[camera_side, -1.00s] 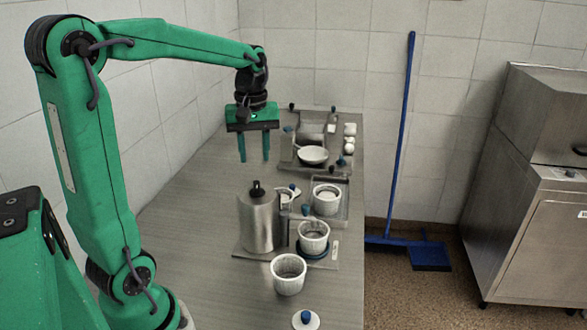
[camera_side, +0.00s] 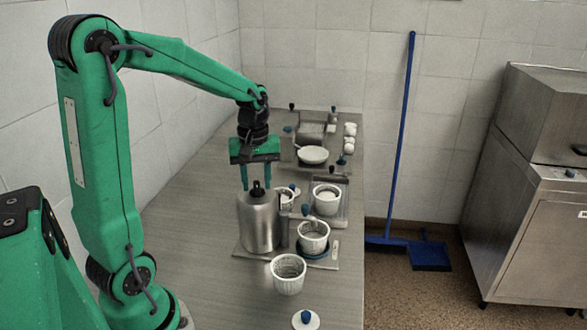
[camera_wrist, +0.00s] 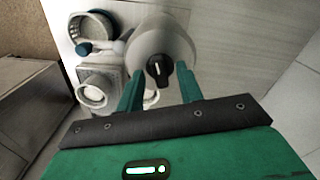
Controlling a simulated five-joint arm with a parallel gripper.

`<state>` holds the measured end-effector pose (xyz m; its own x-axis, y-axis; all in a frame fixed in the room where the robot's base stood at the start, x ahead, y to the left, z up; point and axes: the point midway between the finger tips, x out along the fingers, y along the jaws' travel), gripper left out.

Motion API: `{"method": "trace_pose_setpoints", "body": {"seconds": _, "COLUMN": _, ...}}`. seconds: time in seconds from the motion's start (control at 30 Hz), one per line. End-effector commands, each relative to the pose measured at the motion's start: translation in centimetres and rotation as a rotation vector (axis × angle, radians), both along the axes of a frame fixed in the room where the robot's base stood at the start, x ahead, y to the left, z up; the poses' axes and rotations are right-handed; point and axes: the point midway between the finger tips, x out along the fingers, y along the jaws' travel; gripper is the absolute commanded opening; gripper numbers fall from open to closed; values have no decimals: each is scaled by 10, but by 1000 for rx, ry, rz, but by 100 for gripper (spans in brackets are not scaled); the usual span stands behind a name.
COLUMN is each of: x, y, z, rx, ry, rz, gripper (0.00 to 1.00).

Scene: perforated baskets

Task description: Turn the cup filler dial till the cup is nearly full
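The cup filler is a rounded metal canister (camera_side: 259,224) with a black dial (camera_side: 258,189) on top. In the wrist view the dial (camera_wrist: 159,70) shows a white mark. A white ribbed cup (camera_side: 313,238) stands on a blue ring beside the canister, by its spout; its fill level is unclear. My gripper (camera_side: 257,181) is open and empty, pointing down at the canister's top. In the wrist view, my gripper's fingertips (camera_wrist: 160,80) lie on either side of the dial, with gaps. I cannot tell whether they reach down around it.
Another ribbed cup (camera_side: 289,274) stands in front of the filler, and a white lid (camera_side: 306,319) with a blue knob lies nearer. The counter left of the canister is clear.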

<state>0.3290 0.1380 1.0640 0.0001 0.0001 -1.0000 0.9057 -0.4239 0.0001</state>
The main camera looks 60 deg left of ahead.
Motion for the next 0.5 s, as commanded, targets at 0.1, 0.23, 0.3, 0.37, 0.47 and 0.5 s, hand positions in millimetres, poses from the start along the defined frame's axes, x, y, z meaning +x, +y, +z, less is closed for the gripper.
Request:
{"method": "trace_pose_setpoints", "body": {"seconds": 0.1, "x": 0, "y": 0, "z": 0, "rx": 0, "ry": 0, "rz": 0, "gripper": 36}}
{"method": "trace_pose_setpoints", "body": {"seconds": 0.23, "x": 0, "y": 0, "z": 0, "rx": 0, "ry": 0, "rz": 0, "gripper": 23}}
{"method": "trace_pose_setpoints", "body": {"seconds": 0.3, "x": 0, "y": 0, "z": 0, "rx": 0, "ry": 0, "rz": 0, "gripper": 9}}
{"method": "trace_pose_setpoints", "body": {"seconds": 0.37, "x": 0, "y": 0, "z": 0, "rx": 0, "ry": 0, "rz": 0, "gripper": 0}}
{"method": "trace_pose_setpoints", "body": {"seconds": 0.47, "x": 0, "y": 0, "z": 0, "rx": 0, "ry": 0, "rz": 0, "gripper": 0}}
{"method": "trace_pose_setpoints", "body": {"seconds": 0.5, "x": 0, "y": 0, "z": 0, "rx": 0, "ry": 0, "rz": -1, "gripper": 0}}
